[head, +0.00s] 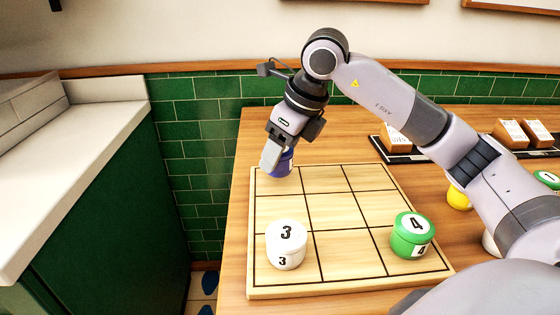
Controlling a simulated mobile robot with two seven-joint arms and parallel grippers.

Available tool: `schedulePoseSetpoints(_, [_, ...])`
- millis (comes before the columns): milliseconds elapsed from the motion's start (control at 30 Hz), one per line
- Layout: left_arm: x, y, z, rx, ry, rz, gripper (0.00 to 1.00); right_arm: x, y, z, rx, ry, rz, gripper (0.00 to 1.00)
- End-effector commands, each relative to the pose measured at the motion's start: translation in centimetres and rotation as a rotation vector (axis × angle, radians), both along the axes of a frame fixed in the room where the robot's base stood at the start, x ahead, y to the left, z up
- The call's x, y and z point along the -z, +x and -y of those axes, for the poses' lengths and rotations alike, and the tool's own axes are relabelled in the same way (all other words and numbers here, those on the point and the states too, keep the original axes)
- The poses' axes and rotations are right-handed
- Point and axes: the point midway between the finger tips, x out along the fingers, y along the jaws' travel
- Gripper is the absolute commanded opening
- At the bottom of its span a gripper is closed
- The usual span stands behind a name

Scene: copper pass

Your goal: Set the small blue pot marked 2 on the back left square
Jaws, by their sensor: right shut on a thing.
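My right gripper (277,158) is shut on a small blue pot (284,167). The pot is over or on the back left square of the wooden grid board (330,210); I cannot tell whether it touches the board. The gripper hides much of the pot, and its number does not show clearly. My left gripper is not in view.
A white pot marked 3 (286,246) stands on the front left square. A green pot marked 4 (411,236) stands on the front right square. A yellow object (458,198) is partly behind my right arm. A dark tray (378,143) with wooden blocks (397,138) lies at the back right.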

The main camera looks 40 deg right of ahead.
Motion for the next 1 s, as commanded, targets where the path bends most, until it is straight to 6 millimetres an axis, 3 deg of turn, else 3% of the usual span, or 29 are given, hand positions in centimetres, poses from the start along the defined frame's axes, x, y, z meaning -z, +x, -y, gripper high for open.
schedulePoseSetpoints(133, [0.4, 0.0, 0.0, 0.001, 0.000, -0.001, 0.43, 2.1, 0.0, 0.0, 0.000, 0.000, -0.001, 0.24])
schedulePoseSetpoints(467, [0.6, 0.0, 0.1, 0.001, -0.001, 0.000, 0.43, 2.4, 0.0, 0.0, 0.000, 0.000, 0.001, 0.24])
schedulePoseSetpoints(500, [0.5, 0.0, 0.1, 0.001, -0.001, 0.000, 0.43, 2.4, 0.0, 0.0, 0.000, 0.000, 0.000, 0.66])
schedulePoseSetpoints(567, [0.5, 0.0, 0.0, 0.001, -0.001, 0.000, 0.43, 2.4, 0.0, 0.0, 0.000, 0.000, 0.000, 0.85])
schedulePoseSetpoints(867, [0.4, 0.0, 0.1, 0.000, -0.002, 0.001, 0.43, 2.3, 0.0, 0.0, 0.000, 0.000, 0.000, 0.86])
schedulePoseSetpoints(1000, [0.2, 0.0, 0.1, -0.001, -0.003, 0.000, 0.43, 1.2, -0.2, 0.1, 0.000, 0.001, 0.003, 0.86])
